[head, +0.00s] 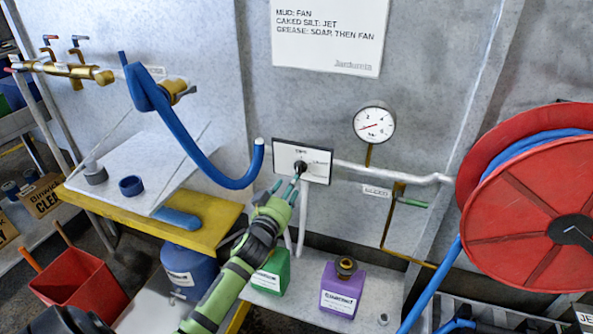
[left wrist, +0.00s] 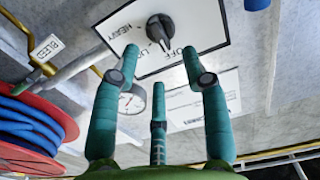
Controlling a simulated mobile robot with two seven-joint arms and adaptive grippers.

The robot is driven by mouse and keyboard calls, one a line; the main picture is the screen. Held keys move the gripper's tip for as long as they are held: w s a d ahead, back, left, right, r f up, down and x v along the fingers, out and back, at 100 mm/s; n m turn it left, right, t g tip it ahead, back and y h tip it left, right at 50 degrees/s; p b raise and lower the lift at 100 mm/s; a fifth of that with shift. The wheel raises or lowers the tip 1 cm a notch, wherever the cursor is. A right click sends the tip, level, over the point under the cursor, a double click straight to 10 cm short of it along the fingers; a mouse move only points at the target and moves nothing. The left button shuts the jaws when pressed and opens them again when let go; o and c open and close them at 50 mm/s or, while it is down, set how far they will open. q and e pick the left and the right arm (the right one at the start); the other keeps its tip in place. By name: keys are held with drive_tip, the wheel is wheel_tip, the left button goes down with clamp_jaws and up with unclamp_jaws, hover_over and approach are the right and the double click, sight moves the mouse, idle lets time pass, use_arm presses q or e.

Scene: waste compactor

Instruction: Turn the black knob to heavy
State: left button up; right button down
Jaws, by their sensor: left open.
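The black knob (head: 300,167) sits on a white panel (head: 318,153) fixed to the grey wall. In the left wrist view the knob (left wrist: 160,29) is near the top centre, with HEAVY lettered on one side and OFF near it; other lettering is partly hidden by the knob. My left gripper (head: 291,187) is just below and in front of the knob. In the left wrist view its teal fingers (left wrist: 160,62) are spread and empty, two tips near the panel's edge, and the knob lies beyond them. I see no contact. My right gripper is in neither view.
A pressure gauge (head: 374,123) and grey pipe are right of the panel. A blue hose (head: 205,168) curves close on its left. A red hose reel (head: 535,210) stands at the right. Green (head: 271,275) and purple (head: 341,291) containers stand below.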

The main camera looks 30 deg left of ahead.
sight(299, 172)
use_arm(q)
drive_tip(key=shift+d+x, duration=0.1)
drive_tip(key=shift+x, duration=1.6)
drive_tip(key=shift+d+x, duration=0.15)
drive_tip(key=shift+x, duration=1.55)
drive_tip(key=shift+r, duration=0.1)
clamp_jaws()
